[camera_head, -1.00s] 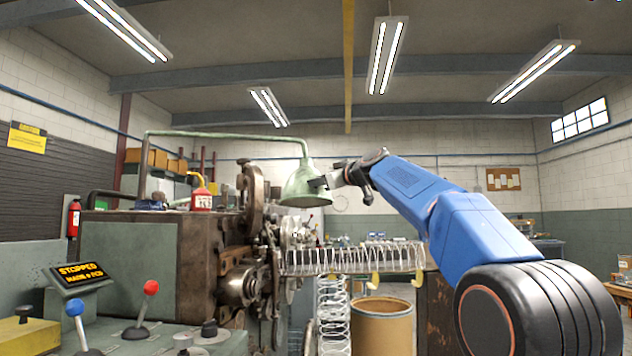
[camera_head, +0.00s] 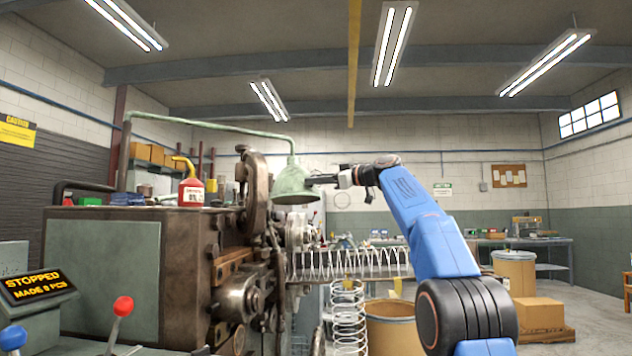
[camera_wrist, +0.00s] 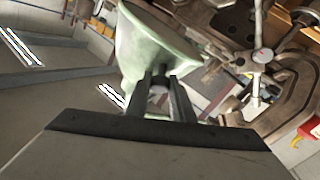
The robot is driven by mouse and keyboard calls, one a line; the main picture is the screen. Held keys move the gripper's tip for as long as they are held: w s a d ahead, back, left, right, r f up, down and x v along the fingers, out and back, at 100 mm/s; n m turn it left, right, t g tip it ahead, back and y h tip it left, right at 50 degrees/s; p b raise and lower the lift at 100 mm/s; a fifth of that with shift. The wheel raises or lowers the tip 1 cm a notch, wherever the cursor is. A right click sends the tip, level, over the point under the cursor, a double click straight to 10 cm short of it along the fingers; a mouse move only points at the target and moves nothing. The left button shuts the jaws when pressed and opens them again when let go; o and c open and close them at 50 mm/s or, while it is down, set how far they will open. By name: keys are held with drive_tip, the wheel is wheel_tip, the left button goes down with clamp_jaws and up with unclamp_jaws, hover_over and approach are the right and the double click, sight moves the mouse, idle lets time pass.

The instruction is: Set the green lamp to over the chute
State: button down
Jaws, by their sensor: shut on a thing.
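The green lamp (camera_head: 294,184) hangs from a bent green arm (camera_head: 210,125) that rises from behind the coiling machine. Its shade is level with the right end of the machine. My gripper (camera_head: 312,181) comes in from the right and is shut on the lamp's shade. In the wrist view the green shade (camera_wrist: 150,50) sits right at the two dark fingers (camera_wrist: 162,88). The chute (camera_head: 350,264), a long rail with coiled springs along it, runs to the right below the lamp. The lamp is above the chute's left end, by the machine head.
The machine (camera_head: 105,270) fills the left, with a red oil can (camera_head: 191,192) on top. A drum (camera_head: 391,325) stands below the chute, beside a hanging coil (camera_head: 348,315). A control screen (camera_head: 38,287) reads stopped. A carton (camera_head: 540,315) lies on the floor at right.

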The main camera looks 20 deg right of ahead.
drive_tip(key=shift+w+r, duration=0.1)
drive_tip(key=shift+w, duration=0.2)
drive_tip(key=c, duration=1.9)
unclamp_jaws()
drive_tip(key=o, duration=0.4)
drive_tip(key=shift+w+d+f, duration=0.1)
drive_tip(key=shift+w+f, duration=0.1)
drive_tip(key=shift+c, duration=0.2)
drive_tip(key=shift+s, duration=0.1)
drive_tip(key=v, duration=1.7)
drive_tip(key=shift+s+d+r, duration=0.15)
drive_tip(key=shift+d+r, duration=0.05)
drive_tip(key=shift+d, duration=0.05)
